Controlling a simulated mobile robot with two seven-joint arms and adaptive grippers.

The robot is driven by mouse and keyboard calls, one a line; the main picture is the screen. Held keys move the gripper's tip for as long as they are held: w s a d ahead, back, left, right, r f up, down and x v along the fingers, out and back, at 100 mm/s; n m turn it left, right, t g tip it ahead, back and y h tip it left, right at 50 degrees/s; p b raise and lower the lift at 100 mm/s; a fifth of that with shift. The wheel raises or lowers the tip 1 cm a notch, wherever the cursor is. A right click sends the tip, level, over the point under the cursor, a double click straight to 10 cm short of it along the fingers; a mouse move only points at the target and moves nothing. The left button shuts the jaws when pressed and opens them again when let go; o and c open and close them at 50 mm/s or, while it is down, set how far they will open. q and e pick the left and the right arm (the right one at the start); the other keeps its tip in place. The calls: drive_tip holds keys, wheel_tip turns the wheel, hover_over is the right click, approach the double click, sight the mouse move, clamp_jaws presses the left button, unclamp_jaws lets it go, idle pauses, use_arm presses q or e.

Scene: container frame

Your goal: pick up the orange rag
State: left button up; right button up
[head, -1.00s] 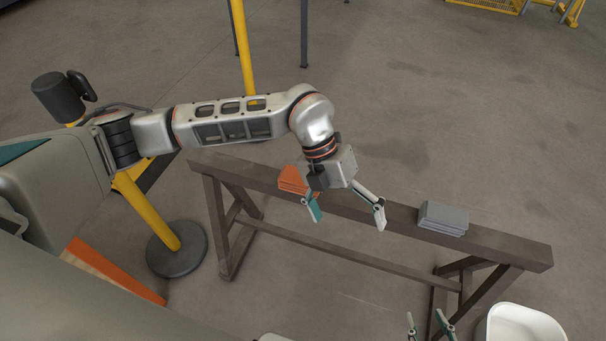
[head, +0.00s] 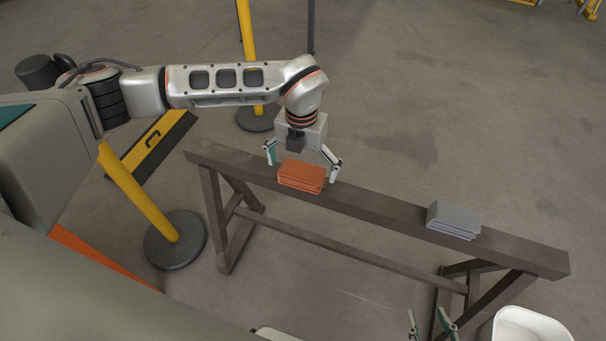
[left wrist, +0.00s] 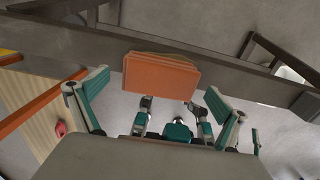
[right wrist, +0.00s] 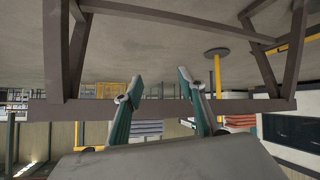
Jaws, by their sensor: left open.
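The orange rag (head: 302,176) is a folded stack lying on top of the dark wooden beam of a trestle (head: 385,210). It also shows in the left wrist view (left wrist: 161,76), beyond the fingers. My left gripper (head: 302,164) is open at the far side of the rag, with one finger toward each end of it. In the left wrist view its open fingers (left wrist: 158,106) stand left and right of the rag, with nothing between them gripped. My right gripper (head: 430,326) is at the bottom edge of the head view, its fingers apart; they also show apart in the right wrist view (right wrist: 160,84).
A grey folded stack (head: 453,220) lies further right on the same beam. A white bin (head: 530,325) is at the bottom right. A yellow post (head: 140,197) on a round dark base stands left of the trestle. The floor behind the beam is largely clear.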

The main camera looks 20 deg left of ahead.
use_arm(q)
wheel_tip(320, 180, down, 2)
drive_tip(key=shift+f, duration=0.2)
drive_tip(key=shift+r, duration=0.15)
drive_tip(key=c, duration=1.2)
